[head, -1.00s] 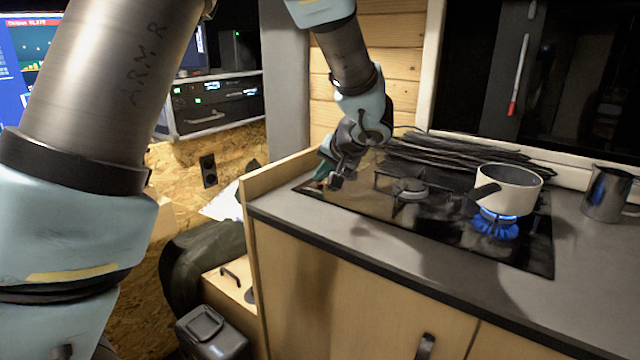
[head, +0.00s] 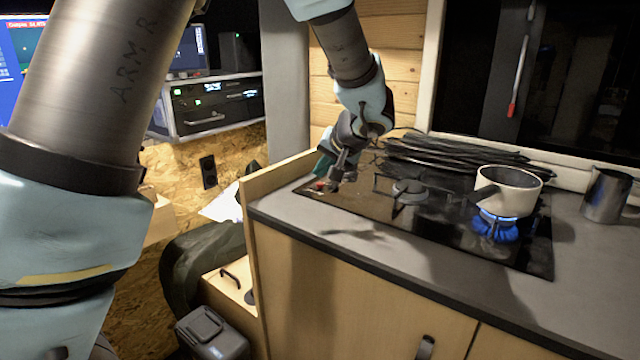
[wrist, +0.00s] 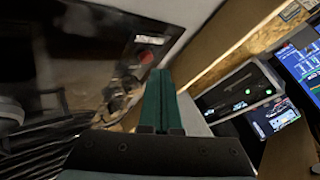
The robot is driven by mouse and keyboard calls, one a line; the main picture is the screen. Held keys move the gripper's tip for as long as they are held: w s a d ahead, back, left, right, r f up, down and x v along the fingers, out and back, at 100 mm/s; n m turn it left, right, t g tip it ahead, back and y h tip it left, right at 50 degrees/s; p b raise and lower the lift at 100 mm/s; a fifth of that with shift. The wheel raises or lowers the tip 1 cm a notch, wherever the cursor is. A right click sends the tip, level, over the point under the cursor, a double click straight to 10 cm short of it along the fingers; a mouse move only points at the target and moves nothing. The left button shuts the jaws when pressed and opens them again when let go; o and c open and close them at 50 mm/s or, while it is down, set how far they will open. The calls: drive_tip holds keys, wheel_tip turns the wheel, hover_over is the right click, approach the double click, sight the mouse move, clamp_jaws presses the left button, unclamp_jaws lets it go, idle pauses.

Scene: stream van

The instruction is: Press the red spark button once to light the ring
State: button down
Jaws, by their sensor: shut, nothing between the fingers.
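The red spark button (head: 318,185) sits at the near left corner of the black glass hob (head: 460,238). It also shows in the wrist view (wrist: 146,57), just left of my fingertips. My gripper (head: 333,184) is shut and empty, pointing down close beside the button. In the wrist view, the green fingers (wrist: 158,78) are together. I cannot tell from these views whether they touch the hob. The right ring (head: 496,226) burns with a blue flame under a white pot (head: 510,190). The left burner (head: 408,188) shows no flame.
Dark slatted pieces (head: 455,152) lie along the back of the hob. A metal mug (head: 606,195) stands at the right of the counter. A wooden edge panel (head: 275,175) rises at the counter's left end. The front counter strip is clear.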

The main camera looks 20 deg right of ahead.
drive_tip(key=shift+r, duration=0.1)
wheel_tip(320, 180, up, 5)
drive_tip(key=shift+f+p, duration=0.1)
drive_tip(key=shift+p, duration=0.95)
